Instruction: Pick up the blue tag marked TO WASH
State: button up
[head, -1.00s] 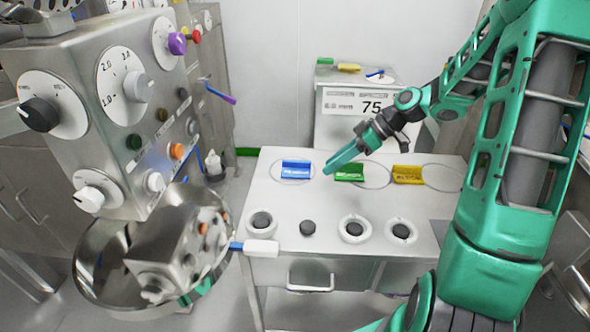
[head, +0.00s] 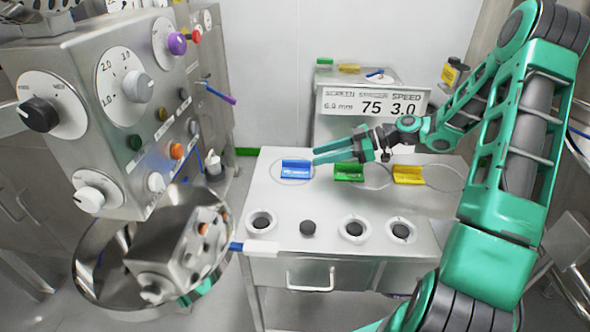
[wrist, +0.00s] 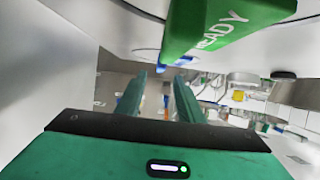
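The blue tag (head: 297,169) stands at the left of a row of three tags on the steel table; its lettering is too small to read. A bit of blue, likely the same tag, shows in the wrist view (wrist: 181,62) behind the green tag. My gripper (head: 315,157) is open and empty, lying nearly level over the table. Its fingertips point left and end just right of the blue tag, apparently apart from it. In the wrist view the two fingers (wrist: 160,97) are apart with nothing between them.
The green tag (head: 348,173), reading READY in the wrist view (wrist: 230,28), is close below my gripper. A yellow tag (head: 408,175) is to its right. Round holders (head: 354,229) line the table front (head: 285,210). A machine with dials (head: 125,110) and a bowl stands left.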

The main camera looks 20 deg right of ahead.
aim_at(304, 161)
jog(key=shift+x, duration=2.6)
jog(key=shift+f, duration=0.15)
grip_shut()
